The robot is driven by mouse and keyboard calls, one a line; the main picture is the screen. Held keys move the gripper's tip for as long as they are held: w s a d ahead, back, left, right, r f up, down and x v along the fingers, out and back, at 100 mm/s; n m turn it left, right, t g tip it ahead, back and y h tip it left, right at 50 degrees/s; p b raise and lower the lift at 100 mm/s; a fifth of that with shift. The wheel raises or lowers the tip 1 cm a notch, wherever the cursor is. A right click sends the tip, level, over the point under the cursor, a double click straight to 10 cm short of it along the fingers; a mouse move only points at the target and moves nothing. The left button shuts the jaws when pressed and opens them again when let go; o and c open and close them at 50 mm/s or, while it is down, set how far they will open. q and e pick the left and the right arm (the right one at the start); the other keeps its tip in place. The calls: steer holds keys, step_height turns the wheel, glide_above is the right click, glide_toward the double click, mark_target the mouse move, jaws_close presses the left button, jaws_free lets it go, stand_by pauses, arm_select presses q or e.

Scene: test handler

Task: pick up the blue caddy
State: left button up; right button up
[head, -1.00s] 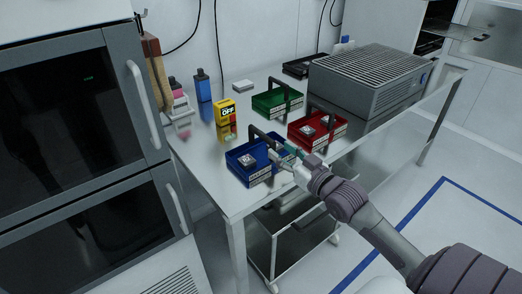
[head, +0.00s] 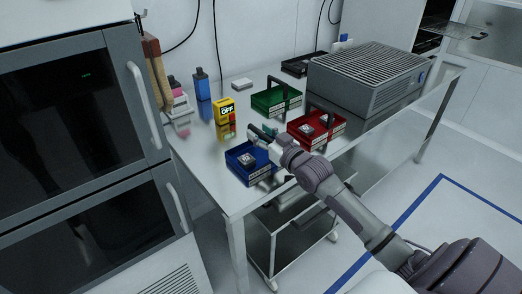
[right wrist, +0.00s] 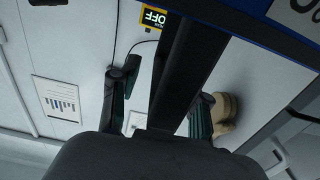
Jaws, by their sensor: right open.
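The blue caddy (head: 234,166) stands on the near left part of the steel table, with a small dark device (head: 247,160) inside. My right gripper (head: 262,132) is over the caddy's far right side and hides most of its handle. In the right wrist view the gripper (right wrist: 163,88) is open, and the dark handle bar (right wrist: 190,60) runs between its fingers, with gaps to both sides. The caddy's blue edge (right wrist: 258,34) shows at the top right there. My left gripper is not in view.
A red caddy (head: 338,131) is close to the right of my arm. A green caddy (head: 262,104) is behind. A yellow box (head: 224,112) and a blue bottle (head: 201,84) stand behind left. A grey machine (head: 368,82) fills the table's far right.

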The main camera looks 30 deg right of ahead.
jaws_close()
steer(key=shift+r, duration=0.2)
stand_by(0.3)
